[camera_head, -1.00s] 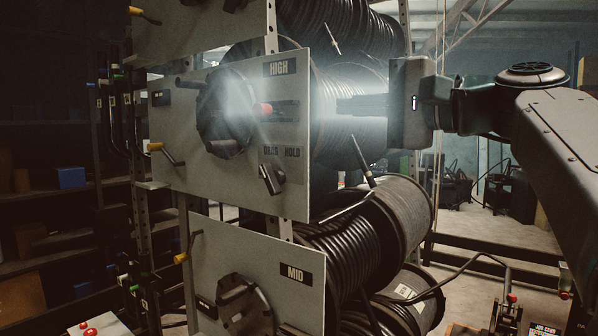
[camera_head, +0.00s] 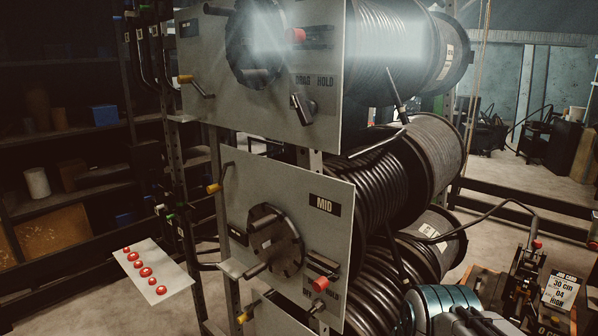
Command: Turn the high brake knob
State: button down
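The high brake knob (camera_head: 303,108) is a small black knob on the upper grey panel (camera_head: 215,108), below a DRAG/HOLD label (camera_head: 315,80). It appears tilted, and I cannot tell its exact setting. A large dark hand wheel (camera_head: 256,45) and a red-tipped slider (camera_head: 295,36) sit above it on the same panel. The top of this panel, with its HIGH label, is outside the picture. My gripper is not in view, and nothing is seen touching the knob.
Black hose reels (camera_head: 430,150) fill the space behind. A job card (camera_head: 560,290) reads HIGH. A metallic cylinder (camera_head: 440,305) is at the bottom.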

aim_at(305, 110)
jog(key=z, duration=1.95)
jog(key=k, duration=0.9)
jog(key=u, duration=1.75)
jog(key=i, duration=0.5)
